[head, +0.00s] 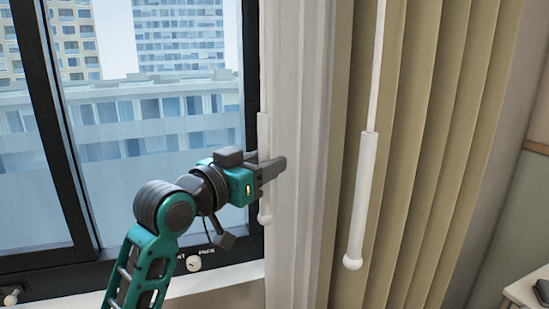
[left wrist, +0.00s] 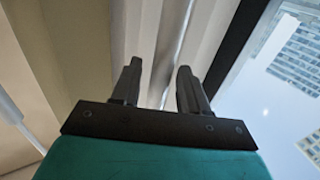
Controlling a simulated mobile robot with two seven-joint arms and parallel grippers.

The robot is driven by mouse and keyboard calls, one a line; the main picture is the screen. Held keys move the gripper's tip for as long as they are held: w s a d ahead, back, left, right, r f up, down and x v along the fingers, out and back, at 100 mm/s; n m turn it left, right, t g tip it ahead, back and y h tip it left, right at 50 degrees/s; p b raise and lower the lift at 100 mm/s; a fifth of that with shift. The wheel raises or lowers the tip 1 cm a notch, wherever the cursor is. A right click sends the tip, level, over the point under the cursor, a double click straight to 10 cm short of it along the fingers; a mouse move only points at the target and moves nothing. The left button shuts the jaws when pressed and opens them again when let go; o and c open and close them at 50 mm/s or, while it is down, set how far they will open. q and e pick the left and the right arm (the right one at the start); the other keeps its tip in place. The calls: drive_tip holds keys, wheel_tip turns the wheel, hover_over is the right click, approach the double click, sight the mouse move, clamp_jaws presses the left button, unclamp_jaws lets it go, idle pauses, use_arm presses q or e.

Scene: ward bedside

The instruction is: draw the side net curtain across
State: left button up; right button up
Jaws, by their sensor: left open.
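The white net curtain (head: 298,120) hangs gathered in a narrow bunch at the right side of the window. A slim white wand (head: 264,125) with a thicker handle and a round end hangs along its left edge. My left gripper (head: 272,170) is at the handle, its dark fingers partly hiding it. In the left wrist view the two fingers (left wrist: 157,88) are apart, and the thin wand (left wrist: 183,40) shows in the gap between them. I cannot tell whether either finger touches it. The net curtain's pale folds (left wrist: 150,35) lie behind. My right gripper is in neither view.
A beige curtain (head: 425,130) hangs right of the net curtain, with its own white wand (head: 358,195). The dark-framed window (head: 160,130) is at the left, above a pale sill (head: 215,285). A small table corner (head: 525,290) shows at the lower right.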

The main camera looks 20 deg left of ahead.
use_arm(q)
drive_tip(key=shift+w+d, duration=0.1)
drive_tip(key=shift+w, duration=0.15)
drive_tip(key=shift+s, duration=0.1)
clamp_jaws()
idle(0.3)
